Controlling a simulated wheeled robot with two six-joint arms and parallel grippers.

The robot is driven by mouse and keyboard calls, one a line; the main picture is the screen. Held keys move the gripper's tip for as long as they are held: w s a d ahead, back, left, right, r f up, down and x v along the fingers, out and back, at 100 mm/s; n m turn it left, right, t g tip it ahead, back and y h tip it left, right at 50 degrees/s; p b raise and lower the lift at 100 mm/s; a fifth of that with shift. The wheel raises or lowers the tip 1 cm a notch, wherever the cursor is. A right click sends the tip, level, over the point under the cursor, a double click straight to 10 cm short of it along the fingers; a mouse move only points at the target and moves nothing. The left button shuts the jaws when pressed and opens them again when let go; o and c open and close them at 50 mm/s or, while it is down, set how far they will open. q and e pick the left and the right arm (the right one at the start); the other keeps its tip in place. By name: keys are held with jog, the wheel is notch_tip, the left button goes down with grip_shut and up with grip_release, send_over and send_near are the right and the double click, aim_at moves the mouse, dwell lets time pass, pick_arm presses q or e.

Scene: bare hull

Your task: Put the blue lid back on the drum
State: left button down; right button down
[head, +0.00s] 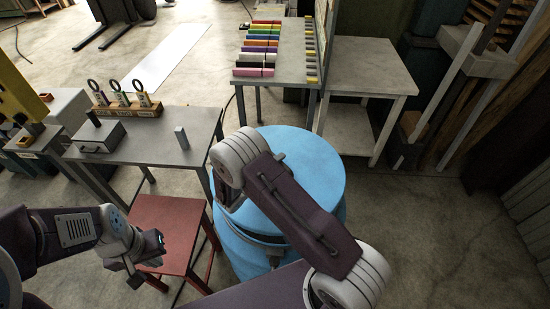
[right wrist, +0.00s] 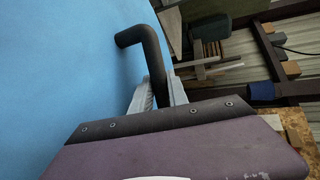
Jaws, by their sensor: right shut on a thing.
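The blue lid (head: 315,165) is a wide round disc at the drum in the middle of the head view. The blue drum (head: 240,255) shows below it; my right arm covers much of both, and I cannot tell whether the lid is seated. In the right wrist view the lid (right wrist: 60,70) fills the left side, with a bent black handle (right wrist: 142,36) beside it. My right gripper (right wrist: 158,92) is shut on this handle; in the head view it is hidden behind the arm. My left gripper (head: 136,268) hangs near the red stool, its finger gap unclear.
A red stool (head: 165,222) stands left of the drum. A grey table (head: 160,150) behind it carries a metal box (head: 100,137) and a rack of tools (head: 130,107). Another table (head: 285,45) holds coloured bars behind the drum. Bare floor lies to the right.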

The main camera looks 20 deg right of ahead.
jog(key=shift+s+d, duration=0.25)
jog(key=shift+d, duration=0.2)
jog(key=shift+a, duration=0.1)
jog(key=shift+f, duration=0.1)
jog(key=shift+f+b, duration=0.3)
jog(key=shift+f, duration=0.15)
notch_tip(320, 180, down, 7)
jog(key=b, duration=0.5)
jog(key=shift+r+b, duration=0.15)
jog(key=shift+b, duration=0.25)
jog(key=shift+f+b, duration=0.55)
jog(key=shift+f, duration=0.35)
